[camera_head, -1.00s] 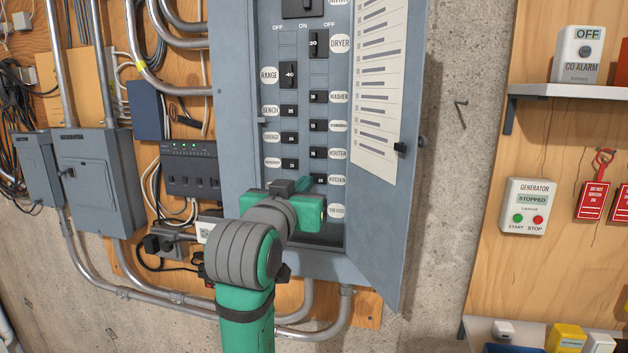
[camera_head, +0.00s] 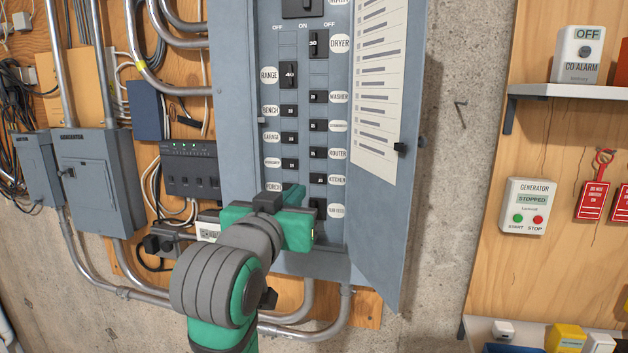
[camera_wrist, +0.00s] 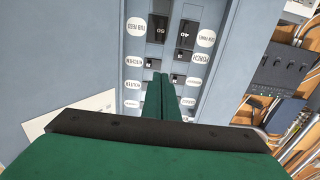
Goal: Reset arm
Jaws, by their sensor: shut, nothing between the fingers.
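My gripper (camera_head: 293,192) is in front of the lower part of the open breaker panel (camera_head: 235,120). In the wrist view my gripper (camera_wrist: 160,80) has its two green fingers together, with nothing between them. The fingertips lie over the strip between the two breaker columns; I cannot tell whether they touch it. The panel has several black breakers, among them the dryer breaker (camera_head: 319,44) and the range breaker (camera_head: 289,75). My gripper and wrist hide part of the panel's bottom rows.
The panel door (camera_head: 395,200) hangs open to the right. A grey generator box (camera_head: 98,180) and conduits are on the left. On the right are a generator control (camera_head: 529,207), red tags (camera_head: 593,200) and a CO alarm (camera_head: 577,52) on a shelf (camera_head: 570,92).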

